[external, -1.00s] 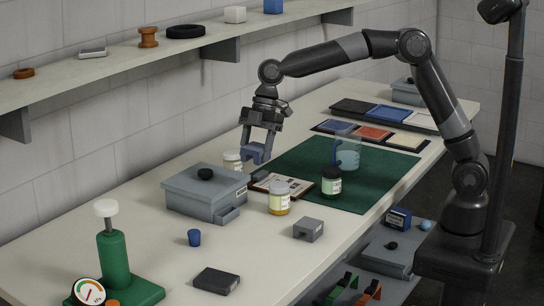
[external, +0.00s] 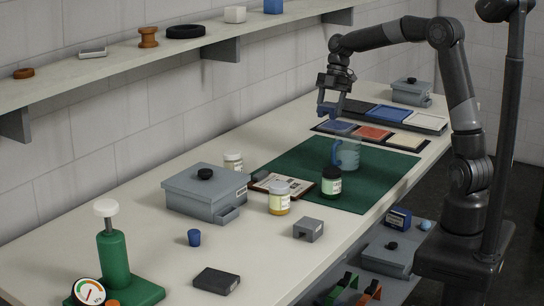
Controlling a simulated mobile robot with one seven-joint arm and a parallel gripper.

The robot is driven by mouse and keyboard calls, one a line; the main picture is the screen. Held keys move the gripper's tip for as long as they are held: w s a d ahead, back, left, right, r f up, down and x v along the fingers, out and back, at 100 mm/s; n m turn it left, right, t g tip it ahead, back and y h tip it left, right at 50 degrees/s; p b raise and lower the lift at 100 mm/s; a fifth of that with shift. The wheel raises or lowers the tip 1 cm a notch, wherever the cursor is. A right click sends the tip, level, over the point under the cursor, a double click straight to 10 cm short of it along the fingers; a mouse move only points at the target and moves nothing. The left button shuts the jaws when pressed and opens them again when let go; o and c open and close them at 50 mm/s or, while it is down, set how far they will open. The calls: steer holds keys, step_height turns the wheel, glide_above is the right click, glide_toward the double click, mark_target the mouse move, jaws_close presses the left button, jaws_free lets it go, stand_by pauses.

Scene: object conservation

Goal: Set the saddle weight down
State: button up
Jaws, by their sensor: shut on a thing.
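My gripper (external: 330,105) is in the air over the far part of the bench, above the blue tray and the back of the green mat. It points down and is shut on a small blue piece, which I take to be the saddle weight (external: 328,110). The weight's shape is partly hidden by the fingers, and it hangs clear of the surfaces below. A grey notched block (external: 308,230) stands on the bench at the front.
The green mat (external: 300,160) carries a clear jug with a blue handle (external: 347,152) and a dark-lidded jar (external: 331,181). Coloured trays (external: 372,132) lie behind it. A grey lidded box (external: 205,192) and a yellow jar (external: 279,200) stand nearer. The front bench has free room.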

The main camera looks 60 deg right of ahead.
steer(key=s+d, duration=1.7)
steer(key=d, duration=0.3)
glide_above(363, 154)
steer(key=f, duration=1.1)
steer(key=shift+s+d+f, duration=0.1)
steer(key=shift+s+d, duration=0.05)
steer(key=shift+d, duration=0.15)
steer(key=shift+w+a+f, duration=0.2)
steer(key=shift+w+f, duration=0.05)
steer(key=shift+f, duration=1.9)
steer(key=shift+f, duration=0.1)
steer(key=o, duration=1.2)
